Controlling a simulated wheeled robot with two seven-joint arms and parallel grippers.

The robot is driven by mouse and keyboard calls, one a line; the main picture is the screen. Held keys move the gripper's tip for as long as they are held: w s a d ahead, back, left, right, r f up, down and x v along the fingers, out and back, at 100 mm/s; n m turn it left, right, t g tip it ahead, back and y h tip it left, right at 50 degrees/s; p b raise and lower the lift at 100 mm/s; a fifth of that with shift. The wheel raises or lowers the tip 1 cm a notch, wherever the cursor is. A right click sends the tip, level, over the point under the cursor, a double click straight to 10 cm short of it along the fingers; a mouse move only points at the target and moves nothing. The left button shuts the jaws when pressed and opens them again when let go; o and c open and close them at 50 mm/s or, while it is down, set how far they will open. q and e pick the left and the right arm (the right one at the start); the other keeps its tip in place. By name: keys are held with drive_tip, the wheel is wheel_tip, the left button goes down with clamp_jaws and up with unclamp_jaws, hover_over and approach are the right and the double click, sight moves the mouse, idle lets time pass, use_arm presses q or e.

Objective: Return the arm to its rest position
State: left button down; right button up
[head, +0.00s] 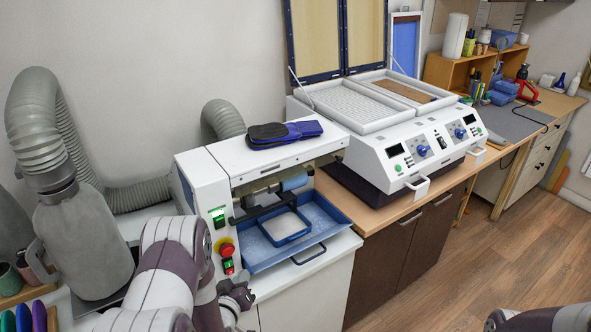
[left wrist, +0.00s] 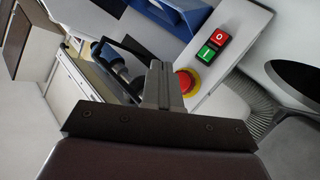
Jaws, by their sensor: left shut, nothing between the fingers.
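My left arm comes in from the lower left of the head view, in front of the white grinding machine (head: 205,185). My left gripper (head: 240,294) is low beside the machine's front, below the red emergency stop button (head: 227,247). In the left wrist view the gripper's fingers (left wrist: 157,85) are together with nothing between them. The red stop button (left wrist: 185,82) and the green and red switch (left wrist: 212,47) show just beyond the fingers. Only a dark piece of my right arm shows at the lower right edge of the head view; its gripper is out of view.
A blue tray (head: 262,250) juts from the machine's front, close to my left gripper. A grey dust hose and canister (head: 85,235) stand at the left. A two-bay heating press (head: 395,140) with its lid up stands on the counter. Open wooden floor (head: 450,270) lies at right.

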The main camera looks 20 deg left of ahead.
use_arm(q)
drive_tip(key=s+d+f+m+g+b, duration=0.1)
drive_tip(key=s+d+f+m+g, duration=0.15)
drive_tip(key=s+f+g, duration=0.6)
drive_tip(key=s+d+r+m+g+b, duration=0.2)
drive_tip(key=s+d+r, duration=0.2)
drive_tip(key=r, duration=0.3)
drive_tip(key=s+d+r+m+g+h+b, duration=0.1)
drive_tip(key=s+d+r+m+g, duration=0.1)
drive_tip(key=s+d+r, duration=0.2)
wheel_tip(320, 180, up, 3)
drive_tip(key=shift+s+d+g+h+b, duration=0.3)
drive_tip(key=shift+s+g+b, duration=0.1)
drive_tip(key=shift+s, duration=0.25)
drive_tip(key=shift+s+m, duration=0.1)
drive_tip(key=shift+m, duration=0.15)
